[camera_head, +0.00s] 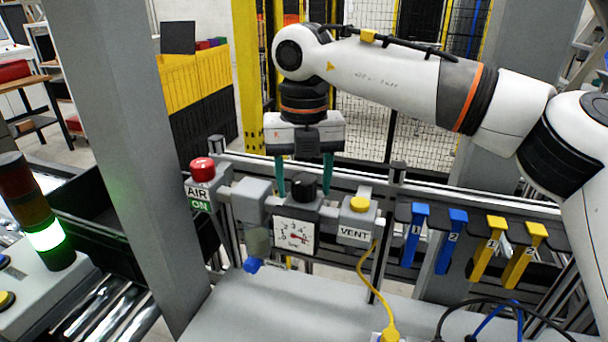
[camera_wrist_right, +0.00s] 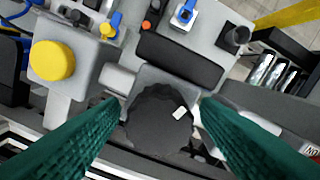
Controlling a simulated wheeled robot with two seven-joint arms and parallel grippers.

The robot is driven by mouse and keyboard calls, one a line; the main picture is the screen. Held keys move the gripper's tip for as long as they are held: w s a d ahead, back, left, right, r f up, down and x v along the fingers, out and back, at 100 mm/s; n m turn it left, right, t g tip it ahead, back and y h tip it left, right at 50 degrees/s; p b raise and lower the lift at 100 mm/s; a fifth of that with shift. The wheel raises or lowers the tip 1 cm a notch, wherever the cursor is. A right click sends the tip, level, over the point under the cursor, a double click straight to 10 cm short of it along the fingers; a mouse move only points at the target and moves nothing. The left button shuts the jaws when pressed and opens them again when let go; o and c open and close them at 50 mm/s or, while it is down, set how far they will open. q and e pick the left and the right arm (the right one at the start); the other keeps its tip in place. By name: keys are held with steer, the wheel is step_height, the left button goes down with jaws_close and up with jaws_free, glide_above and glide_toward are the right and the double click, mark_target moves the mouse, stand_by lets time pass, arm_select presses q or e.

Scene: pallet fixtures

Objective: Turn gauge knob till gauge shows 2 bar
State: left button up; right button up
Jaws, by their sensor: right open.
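The black gauge knob (camera_head: 303,186) sits on top of the regulator block in the head view. It also shows in the right wrist view (camera_wrist_right: 158,122) as a round ribbed cap with a small white mark. The square white gauge (camera_head: 294,236) is on the front below it; its red needle is too small to read for certain. My right gripper (camera_head: 305,192) points down with green fingers, one on each side of the knob. In the wrist view its fingers (camera_wrist_right: 154,114) are open, with gaps visible beside the knob. My left gripper is not in view.
Left of the gauge is a red button (camera_head: 202,169) on the AIR ON box. Right of it is the VENT box with a yellow button (camera_head: 359,203). A yellow hose (camera_head: 366,275) hangs in front. Blue (camera_head: 415,235) and yellow tags (camera_head: 487,249) hang at the right.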

steer(key=shift+f, duration=0.1)
steer(key=shift+c, duration=0.6)
steer(key=c, duration=0.9)
